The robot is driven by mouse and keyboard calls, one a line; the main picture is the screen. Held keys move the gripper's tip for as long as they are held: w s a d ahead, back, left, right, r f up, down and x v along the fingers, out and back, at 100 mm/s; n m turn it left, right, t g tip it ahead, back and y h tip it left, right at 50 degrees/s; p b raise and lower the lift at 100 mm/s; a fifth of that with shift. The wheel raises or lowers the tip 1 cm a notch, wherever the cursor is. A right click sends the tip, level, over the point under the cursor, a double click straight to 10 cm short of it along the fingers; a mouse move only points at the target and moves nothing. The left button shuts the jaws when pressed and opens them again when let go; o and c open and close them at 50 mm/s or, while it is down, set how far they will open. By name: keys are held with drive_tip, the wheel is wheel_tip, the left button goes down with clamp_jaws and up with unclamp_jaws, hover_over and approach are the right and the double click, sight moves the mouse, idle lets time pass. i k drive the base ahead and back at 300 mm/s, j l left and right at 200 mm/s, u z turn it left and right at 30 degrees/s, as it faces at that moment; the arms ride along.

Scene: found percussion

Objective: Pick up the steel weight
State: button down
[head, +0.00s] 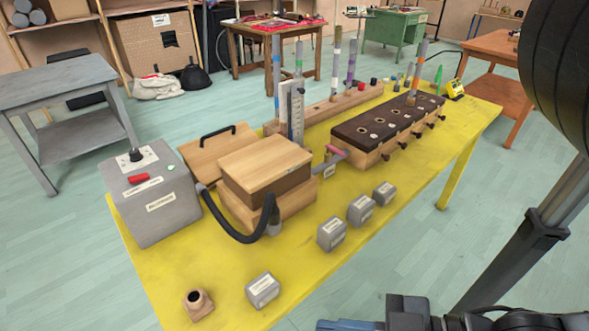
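Several small grey metal blocks with pale labels stand on the yellow table (408,222). One grey block (263,291) sits alone near the front edge. A row of three runs to the right of the wooden box: a near block (331,234), a middle block (361,211) and a far block (384,194). The labels are too small to read, so I cannot tell which is the steel weight. Parts of my arm show at the right and bottom right, apart from the blocks. My gripper's fingertips are not in view.
A grey box with a red switch (160,198) joins a black hose (235,236) beside the wooden box (265,170). A small wooden piece (198,304) stands at the front left. A dark-topped pipe chest (385,130) stands farther back. Bare tabletop surrounds the blocks.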

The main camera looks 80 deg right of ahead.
sight(330, 234)
drive_tip(key=z, duration=0.85)
drive_tip(key=j+z, duration=0.15)
drive_tip(key=z, duration=0.3)
drive_tip(key=k+z, duration=0.15)
drive_tip(key=z, duration=0.3)
drive_tip(key=k+j+z, duration=0.1)
drive_tip(key=z, duration=0.4)
drive_tip(key=k+j+z, duration=0.1)
drive_tip(key=z, duration=0.35)
drive_tip(key=k+z, duration=0.1)
drive_tip(key=k, duration=0.65)
